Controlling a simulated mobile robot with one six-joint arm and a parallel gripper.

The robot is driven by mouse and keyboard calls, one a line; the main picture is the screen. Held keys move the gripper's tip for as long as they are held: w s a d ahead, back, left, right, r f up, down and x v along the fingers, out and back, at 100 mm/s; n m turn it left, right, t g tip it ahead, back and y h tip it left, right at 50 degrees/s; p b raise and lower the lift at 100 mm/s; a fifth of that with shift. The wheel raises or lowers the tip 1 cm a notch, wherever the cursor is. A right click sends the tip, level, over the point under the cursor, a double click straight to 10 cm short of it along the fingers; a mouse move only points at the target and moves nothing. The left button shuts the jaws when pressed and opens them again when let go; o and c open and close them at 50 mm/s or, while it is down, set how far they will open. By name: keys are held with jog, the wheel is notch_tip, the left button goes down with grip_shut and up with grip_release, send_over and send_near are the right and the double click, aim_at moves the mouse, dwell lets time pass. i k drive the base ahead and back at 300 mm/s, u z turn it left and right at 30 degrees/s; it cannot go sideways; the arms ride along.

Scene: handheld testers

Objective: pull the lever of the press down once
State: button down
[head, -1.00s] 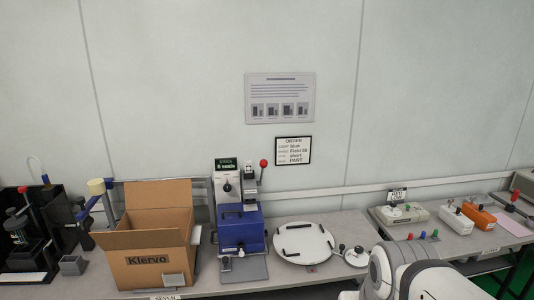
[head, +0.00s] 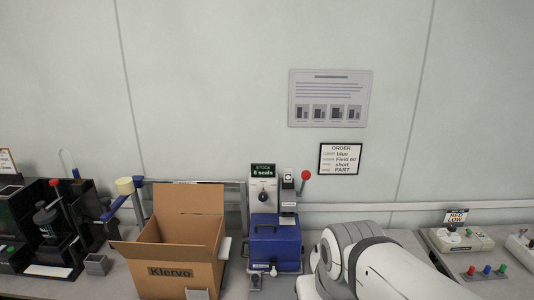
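A grey upright device (head: 289,192) with a lever ending in a red ball (head: 306,174) stands behind a blue case (head: 275,246) in the head view; the lever points up. A black device (head: 50,222) at the left also has a lever with a red knob (head: 53,182), raised. I cannot tell for certain which of the two is the press. My gripper is out of view; only my white arm shows at the lower right, in front of the bench.
An open cardboard box (head: 178,262) stands left of the blue case. A stock sign (head: 263,170) reads 6 seals. A tester (head: 459,240) and coloured buttons (head: 486,270) are at the right. An order card (head: 341,158) hangs on the wall.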

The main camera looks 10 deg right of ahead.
aim_at(306, 175)
jog(key=z, duration=0.1)
jog(key=i, duration=1.15)
jog(key=z, duration=0.7)
